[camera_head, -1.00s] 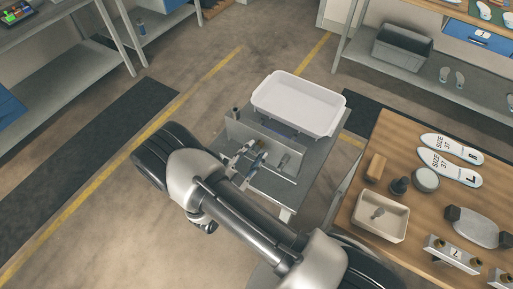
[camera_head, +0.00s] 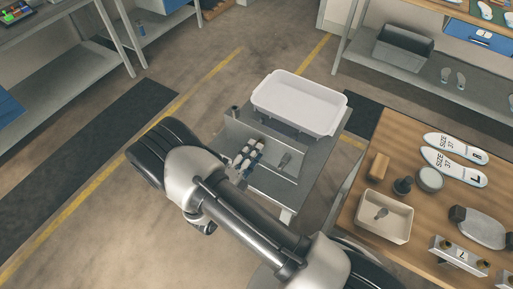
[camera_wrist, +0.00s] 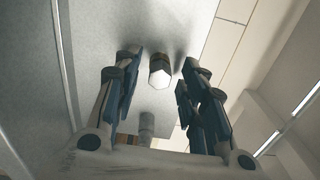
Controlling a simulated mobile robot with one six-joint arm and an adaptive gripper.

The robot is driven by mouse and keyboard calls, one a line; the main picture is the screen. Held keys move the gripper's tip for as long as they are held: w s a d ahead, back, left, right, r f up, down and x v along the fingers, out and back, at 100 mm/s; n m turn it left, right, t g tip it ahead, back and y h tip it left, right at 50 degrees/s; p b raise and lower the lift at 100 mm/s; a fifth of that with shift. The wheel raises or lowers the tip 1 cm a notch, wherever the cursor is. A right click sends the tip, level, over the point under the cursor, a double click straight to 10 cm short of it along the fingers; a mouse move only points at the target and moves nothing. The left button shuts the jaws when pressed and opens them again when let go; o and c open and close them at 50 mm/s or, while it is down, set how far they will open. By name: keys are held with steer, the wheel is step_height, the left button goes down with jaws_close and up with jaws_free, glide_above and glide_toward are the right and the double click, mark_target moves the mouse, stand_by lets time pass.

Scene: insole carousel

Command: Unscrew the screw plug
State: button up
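A screw plug (camera_wrist: 160,72) with a pale, faceted end and a dark band stands out from a grey metal surface in the wrist view. My gripper (camera_wrist: 161,64) is open, with one finger on each side of the plug and a visible gap to both. In the head view my gripper (camera_head: 248,157) is at the grey fixture panel (camera_head: 232,130), and its fingers hide what lies between them. A second grey cylinder (camera_wrist: 147,121) shows lower in the wrist view, between the finger bases.
A white tub (camera_head: 300,100) stands just behind the fixture on the grey stand. A wooden table (camera_head: 440,205) on the right holds a small bin (camera_head: 384,216), insoles (camera_head: 455,148) and other parts. The floor on the left is clear.

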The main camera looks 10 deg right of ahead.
steer(key=m+b, duration=0.3)
steer(key=m, duration=0.8)
steer(key=shift+m, duration=0.3)
jaws_close()
